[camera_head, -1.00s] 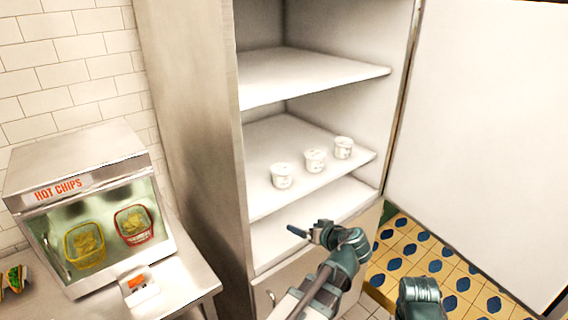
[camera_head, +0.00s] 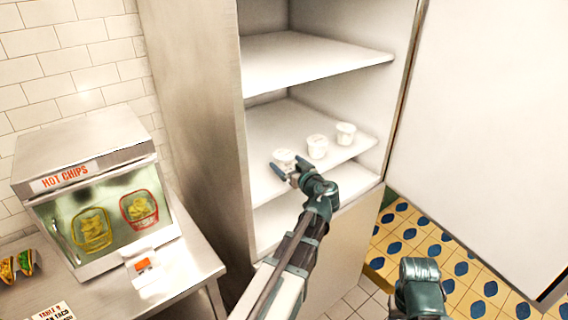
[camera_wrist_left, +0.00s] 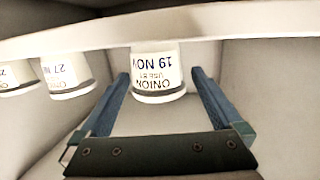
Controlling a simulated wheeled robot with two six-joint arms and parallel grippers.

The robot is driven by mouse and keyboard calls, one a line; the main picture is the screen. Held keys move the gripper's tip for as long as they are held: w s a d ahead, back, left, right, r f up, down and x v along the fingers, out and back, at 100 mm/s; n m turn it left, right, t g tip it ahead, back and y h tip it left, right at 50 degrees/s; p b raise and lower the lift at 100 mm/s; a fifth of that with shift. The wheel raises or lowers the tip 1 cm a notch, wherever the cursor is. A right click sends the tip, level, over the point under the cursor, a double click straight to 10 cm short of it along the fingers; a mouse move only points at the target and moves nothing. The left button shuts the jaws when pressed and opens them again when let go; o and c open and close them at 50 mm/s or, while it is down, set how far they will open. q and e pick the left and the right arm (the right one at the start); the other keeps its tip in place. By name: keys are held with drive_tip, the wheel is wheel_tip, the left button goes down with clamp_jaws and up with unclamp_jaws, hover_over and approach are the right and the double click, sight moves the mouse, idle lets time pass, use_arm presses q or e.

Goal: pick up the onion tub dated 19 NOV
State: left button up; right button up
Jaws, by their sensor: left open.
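The onion tub dated 19 NOV (camera_wrist_left: 158,75) is white with a printed label and appears upside down in the left wrist view. In the head view it is the leftmost tub (camera_head: 283,157) on the middle shelf. My left gripper (camera_head: 286,167) is open at the shelf's front edge, right by this tub. In the left wrist view its two blue fingers stand on either side of the tub, with a gap on each side. The fingertips partly cover the tub in the head view. Only a teal part of my right arm shows at bottom right.
Two more white tubs, the middle one (camera_head: 317,147) and the right one (camera_head: 346,133), stand in a row on the shelf (camera_head: 262,126). The middle one's label starts with 27 (camera_wrist_left: 66,72). Another shelf (camera_head: 310,62) lies above. The open door (camera_head: 490,120) is at right, the chip warmer (camera_head: 95,190) at left.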

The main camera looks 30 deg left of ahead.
sight(280, 154)
use_arm(q)
drive_tip(key=shift+w+a, duration=0.25)
drive_tip(key=shift+a, duration=0.15)
drive_tip(key=x, duration=0.5)
drive_tip(key=shift+w+a+r, duration=0.1)
drive_tip(key=shift+w+r, duration=0.15)
drive_tip(key=shift+r, duration=0.05)
drive_tip(key=c, duration=1.2)
